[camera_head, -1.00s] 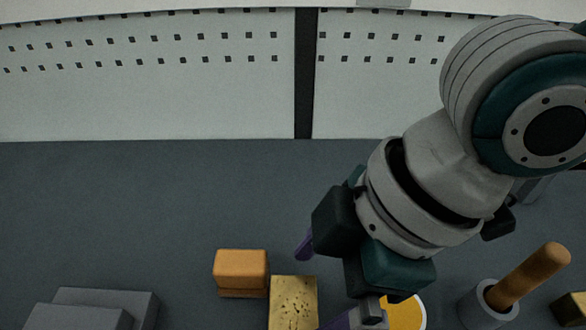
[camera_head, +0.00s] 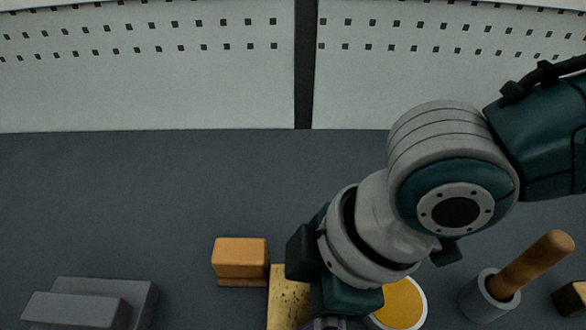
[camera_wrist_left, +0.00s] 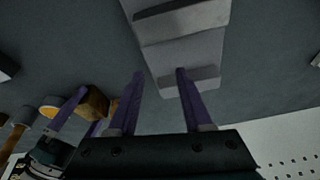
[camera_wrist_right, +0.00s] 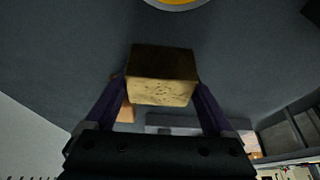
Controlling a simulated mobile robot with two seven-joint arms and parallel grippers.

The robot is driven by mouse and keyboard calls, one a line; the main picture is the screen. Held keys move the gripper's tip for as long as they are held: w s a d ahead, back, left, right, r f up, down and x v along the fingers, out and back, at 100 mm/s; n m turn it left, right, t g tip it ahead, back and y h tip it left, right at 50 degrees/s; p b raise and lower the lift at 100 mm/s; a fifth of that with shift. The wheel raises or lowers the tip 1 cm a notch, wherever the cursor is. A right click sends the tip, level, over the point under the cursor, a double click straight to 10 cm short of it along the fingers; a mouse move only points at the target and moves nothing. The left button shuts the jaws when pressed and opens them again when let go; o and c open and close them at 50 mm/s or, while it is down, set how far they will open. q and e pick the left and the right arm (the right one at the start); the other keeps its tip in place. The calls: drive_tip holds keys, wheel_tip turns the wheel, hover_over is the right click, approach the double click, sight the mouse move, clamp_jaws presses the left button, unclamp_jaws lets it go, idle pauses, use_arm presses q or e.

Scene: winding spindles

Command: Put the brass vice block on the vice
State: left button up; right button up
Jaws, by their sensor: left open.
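The brass vice block (camera_head: 288,292) is a speckled yellow block on the dark bench. My right arm covers part of it in the head view. In the right wrist view the block (camera_wrist_right: 162,80) lies between the fingertips of my right gripper (camera_wrist_right: 161,84), one finger close along each side. Whether they press on it is unclear. The vice, a grey stepped block (camera_head: 140,298), stands at the lower left. My left gripper (camera_wrist_left: 160,75) is open and empty, with the vice (camera_wrist_left: 185,55) beyond its fingertips. It is out of the head view.
An orange block (camera_head: 240,256) stands just left of the brass block. A yellow disc with a pale rim (camera_head: 403,303) lies to its right. Further right are a grey cup with a wooden handle (camera_head: 535,262) and another brass-coloured block (camera_head: 572,298). The bench behind is clear.

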clamp_jaws()
drive_tip(key=shift+r, duration=0.1)
drive_tip(key=shift+r, duration=0.1)
idle(0.4)
